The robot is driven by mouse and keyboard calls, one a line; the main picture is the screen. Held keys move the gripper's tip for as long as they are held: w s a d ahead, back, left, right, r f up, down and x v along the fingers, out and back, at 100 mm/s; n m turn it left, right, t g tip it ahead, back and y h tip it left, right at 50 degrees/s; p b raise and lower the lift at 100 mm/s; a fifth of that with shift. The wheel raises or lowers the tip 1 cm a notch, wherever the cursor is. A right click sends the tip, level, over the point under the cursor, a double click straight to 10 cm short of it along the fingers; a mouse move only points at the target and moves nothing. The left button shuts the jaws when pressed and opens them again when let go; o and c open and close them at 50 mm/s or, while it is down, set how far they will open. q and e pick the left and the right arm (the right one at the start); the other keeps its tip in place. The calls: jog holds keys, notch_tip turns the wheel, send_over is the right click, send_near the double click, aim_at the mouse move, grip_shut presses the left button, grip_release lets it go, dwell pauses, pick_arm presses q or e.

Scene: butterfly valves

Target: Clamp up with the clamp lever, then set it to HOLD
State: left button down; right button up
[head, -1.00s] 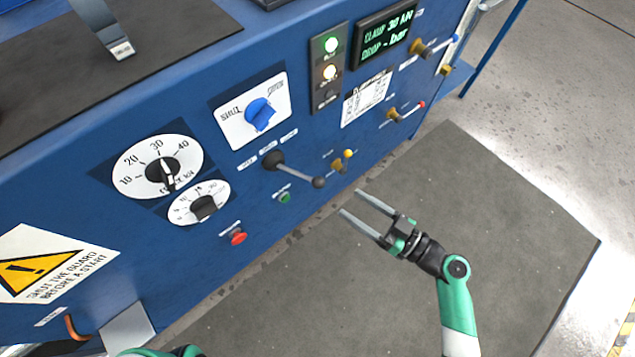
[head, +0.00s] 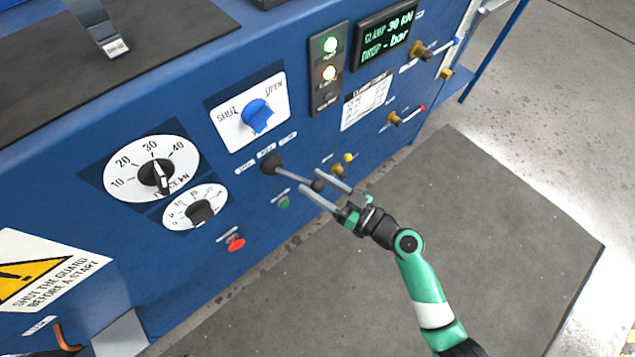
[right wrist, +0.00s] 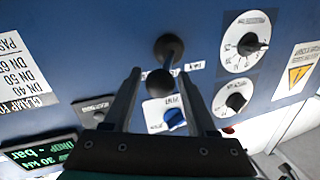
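The clamp lever (head: 293,176) is a grey rod on a black hub on the blue panel, slanting down to the right to a dark ball knob (head: 318,186). Three small labels (head: 265,153), too small to read surely, sit above its hub. My right gripper (head: 310,181) is open, its two fingers on either side of the knob end. In the right wrist view the knob (right wrist: 160,82) shows between the fingers; contact cannot be told. A display (head: 384,35) reads CLAMP 30 kN and DROP - bar. My left gripper is out of view.
Close by are a brass valve with a yellow knob (head: 348,158), a green button (head: 284,202) and a red button (head: 236,243). A blue SHUT/OPEN knob (head: 257,115) and white dials (head: 152,168) are on the panel. A grey floor mat (head: 450,220) lies clear in front.

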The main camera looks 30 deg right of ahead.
grip_shut()
dwell(1.2)
